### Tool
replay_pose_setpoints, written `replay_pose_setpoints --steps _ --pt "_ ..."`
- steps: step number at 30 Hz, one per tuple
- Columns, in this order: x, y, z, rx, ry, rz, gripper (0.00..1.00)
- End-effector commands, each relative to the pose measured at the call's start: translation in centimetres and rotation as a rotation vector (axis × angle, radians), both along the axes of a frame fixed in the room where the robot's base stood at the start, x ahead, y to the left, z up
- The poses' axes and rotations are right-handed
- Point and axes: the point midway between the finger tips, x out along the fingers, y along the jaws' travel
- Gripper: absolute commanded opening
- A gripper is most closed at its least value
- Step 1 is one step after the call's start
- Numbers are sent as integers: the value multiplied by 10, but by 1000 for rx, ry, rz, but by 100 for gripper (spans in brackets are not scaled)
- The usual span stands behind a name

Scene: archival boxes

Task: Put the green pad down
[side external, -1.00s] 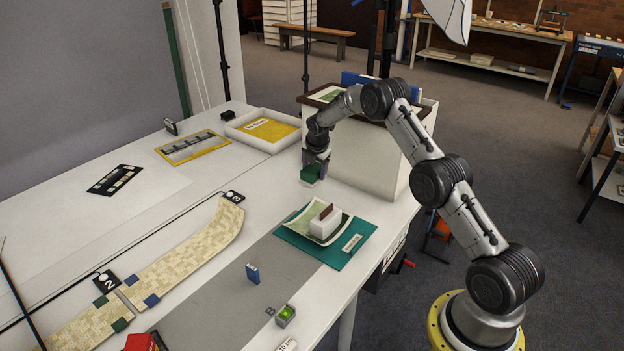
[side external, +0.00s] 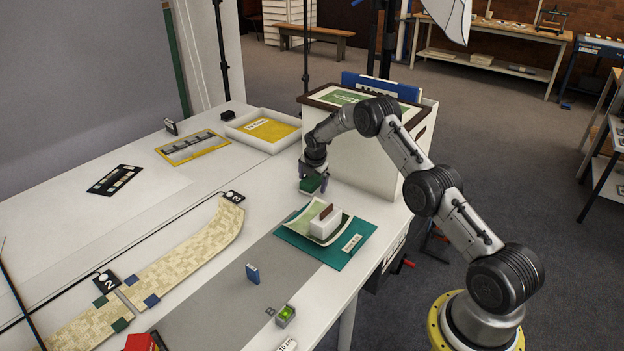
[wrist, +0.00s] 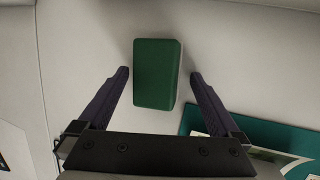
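The green pad (side external: 310,185) is a small dark green block. It appears to lie on the white table, in front of the white box. In the wrist view the pad (wrist: 156,74) sits between the two dark fingers of my gripper (wrist: 159,77), with a gap showing on each side. My gripper (side external: 313,182) points down over the pad and is open. The pad's underside is hidden, so its contact with the table cannot be seen directly.
The tall white box (side external: 365,160) stands close behind. A white tray with a yellow folder (side external: 268,130) is to the left rear. A teal folder (side external: 330,258) bearing sheets and a white block (side external: 325,222) lies in front. The table (side external: 255,180) left of the pad is clear.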

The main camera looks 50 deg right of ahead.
Motion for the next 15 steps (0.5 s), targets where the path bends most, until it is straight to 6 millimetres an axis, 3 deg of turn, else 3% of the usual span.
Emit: replay_pose_setpoints --steps 8,15 --pt "2 -1 6 -4 -8 0 100" --pt "-5 6 33 -6 -12 1 100"
